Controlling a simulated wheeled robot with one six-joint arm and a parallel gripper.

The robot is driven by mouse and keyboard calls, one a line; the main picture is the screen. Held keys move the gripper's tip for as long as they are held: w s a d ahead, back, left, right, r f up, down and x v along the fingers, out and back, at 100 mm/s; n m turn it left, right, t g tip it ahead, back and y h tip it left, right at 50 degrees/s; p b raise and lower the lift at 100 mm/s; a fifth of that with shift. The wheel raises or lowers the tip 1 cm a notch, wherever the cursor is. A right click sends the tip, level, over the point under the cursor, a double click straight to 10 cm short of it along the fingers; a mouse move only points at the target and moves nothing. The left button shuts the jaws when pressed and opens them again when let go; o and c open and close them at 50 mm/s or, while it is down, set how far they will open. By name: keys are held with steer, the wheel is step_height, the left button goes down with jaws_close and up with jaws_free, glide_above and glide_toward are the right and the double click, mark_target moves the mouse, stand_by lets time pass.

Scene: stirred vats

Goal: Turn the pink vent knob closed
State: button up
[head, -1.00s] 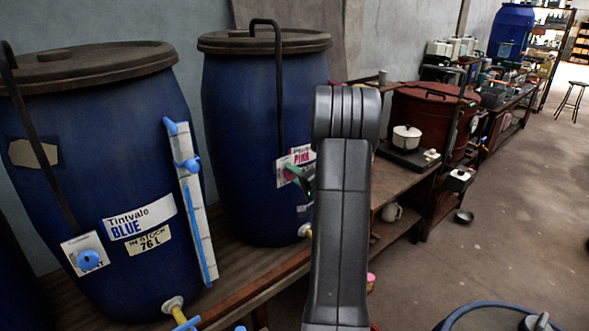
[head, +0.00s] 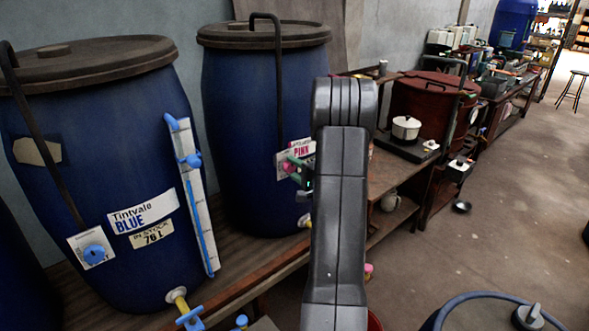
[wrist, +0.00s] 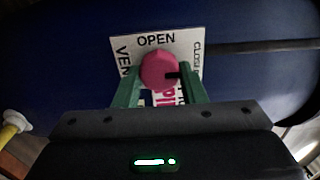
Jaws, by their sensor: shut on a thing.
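The pink vent knob (wrist: 160,69) sits on a white plate (wrist: 120,44) marked OPEN and CLOSED on the blue vat with the PINK label. In the wrist view a dark pointer mark on the knob points right, towards the CLOSED side of the plate. My gripper (wrist: 160,78) has its green fingers on both sides of the knob and is shut on it. In the head view the knob (head: 288,167) shows at the fingertips, and my arm hides part of the vat (head: 240,120) and its label.
A second blue vat (head: 80,120) with a BLUE label and blue fittings stands at the left. Both stand on a wooden bench (head: 250,272). A white pot (head: 405,128) and a red drum (head: 440,95) are farther right. Open floor lies at the right.

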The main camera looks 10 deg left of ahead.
steer(key=o, duration=1)
steer(key=shift+d, duration=0.1)
steer(key=b+v, duration=0.3)
steer(key=v, duration=1)
steer(key=shift+s+d, duration=0.25)
steer(key=p+x, duration=0.3)
steer(key=x, duration=1.1)
steer(key=shift+d, duration=0.1)
